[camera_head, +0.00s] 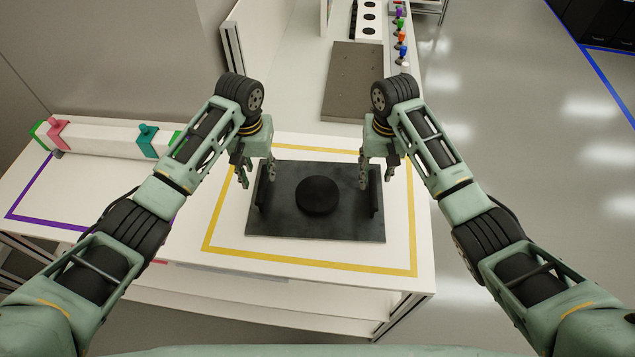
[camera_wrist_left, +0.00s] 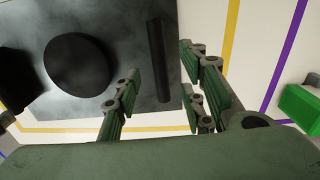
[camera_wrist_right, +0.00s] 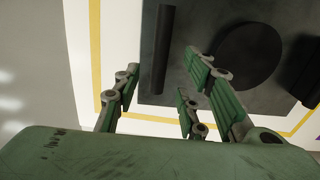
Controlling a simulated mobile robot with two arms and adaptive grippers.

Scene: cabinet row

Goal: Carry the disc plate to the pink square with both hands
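The disc plate (camera_head: 333,229) is a dark grey rectangular plate with a round black disc (camera_head: 318,195) in its middle and an upright black handle at each side. It lies flat on the white table inside a yellow outline. My left gripper (camera_head: 255,172) is open above the left handle (camera_head: 262,190); in the left wrist view that handle (camera_wrist_left: 158,65) shows between the fingers. My right gripper (camera_head: 377,174) is open above the right handle (camera_head: 376,197); in the right wrist view it (camera_wrist_right: 163,50) shows between the fingers. No whole pink square shows.
A yellow outline (camera_head: 310,262) surrounds the plate. A purple outline (camera_head: 45,222) lies at left, with a white bar with coloured fittings (camera_head: 100,140) behind. A small pink strip (camera_head: 160,262) shows at the table's front edge. A brown board (camera_head: 352,85) lies behind. Floor is open at right.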

